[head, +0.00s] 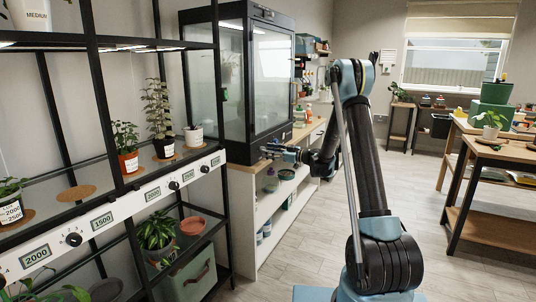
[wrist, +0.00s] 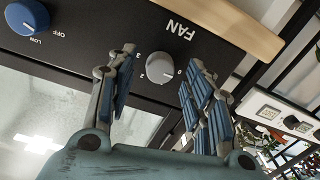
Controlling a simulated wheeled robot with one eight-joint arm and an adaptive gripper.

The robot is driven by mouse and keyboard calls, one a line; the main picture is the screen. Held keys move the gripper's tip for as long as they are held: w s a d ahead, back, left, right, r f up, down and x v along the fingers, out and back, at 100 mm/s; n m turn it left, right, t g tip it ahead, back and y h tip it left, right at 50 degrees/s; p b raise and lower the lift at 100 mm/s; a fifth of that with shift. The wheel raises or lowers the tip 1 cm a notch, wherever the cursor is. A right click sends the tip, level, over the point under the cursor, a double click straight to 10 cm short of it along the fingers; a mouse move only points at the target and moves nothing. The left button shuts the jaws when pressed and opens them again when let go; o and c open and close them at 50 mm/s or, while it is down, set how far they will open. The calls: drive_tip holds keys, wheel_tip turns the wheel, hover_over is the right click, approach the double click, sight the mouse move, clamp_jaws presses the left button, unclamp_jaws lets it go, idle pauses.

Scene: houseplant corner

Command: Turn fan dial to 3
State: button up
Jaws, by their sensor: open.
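The fan dial (wrist: 160,67) is a round grey knob on a black panel, below the upside-down FAN label, in the wrist view. The numbers 0, 2 and 3 show around it. A light mark on its face appears to point toward the lower right, on the 0 side; I cannot read it exactly. My gripper (wrist: 161,56) is open, with one finger on each side of the dial and gaps between. In the head view my gripper (head: 273,151) is at the lower front of the black glass cabinet (head: 249,80); the dial is too small to see there.
A blue knob (wrist: 28,17) marked OFF and LOW sits on the same panel. A wooden edge (wrist: 225,25) runs beside the panel. A plant rack (head: 110,215) with dials stands left of the cabinet. A workbench (head: 490,155) stands at the right; the floor between is clear.

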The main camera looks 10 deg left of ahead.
drive_tip(key=shift+w+a, duration=0.15)
drive_tip(key=shift+a, duration=0.45)
drive_tip(key=c, duration=1)
drive_tip(key=shift+c, duration=0.2)
